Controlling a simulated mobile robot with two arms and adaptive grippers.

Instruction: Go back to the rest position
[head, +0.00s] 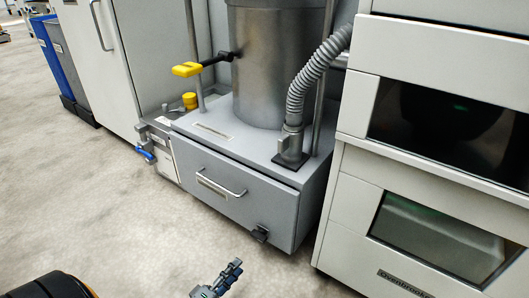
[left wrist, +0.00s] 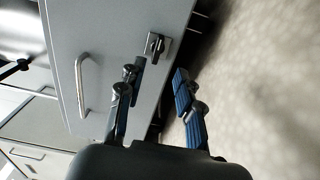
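My left gripper (head: 232,273) is low at the bottom edge of the head view, in front of the grey drawer cabinet (head: 225,192) and apart from its front. In the left wrist view my left gripper (left wrist: 157,80) has its two blue-padded fingers apart with nothing between them. Beyond the fingers are the drawer's bar handle (left wrist: 82,85) and a small black latch (left wrist: 155,44). The drawer looks shut. My right gripper is in neither view.
A steel cylinder (head: 272,65) and a ribbed grey hose (head: 312,75) stand on the cabinet. A yellow-handled lever (head: 186,70) sticks out left. A white oven unit (head: 352,205) stands at right, blue and grey bins (head: 66,60) at far left. The floor (head: 90,200) in front is clear.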

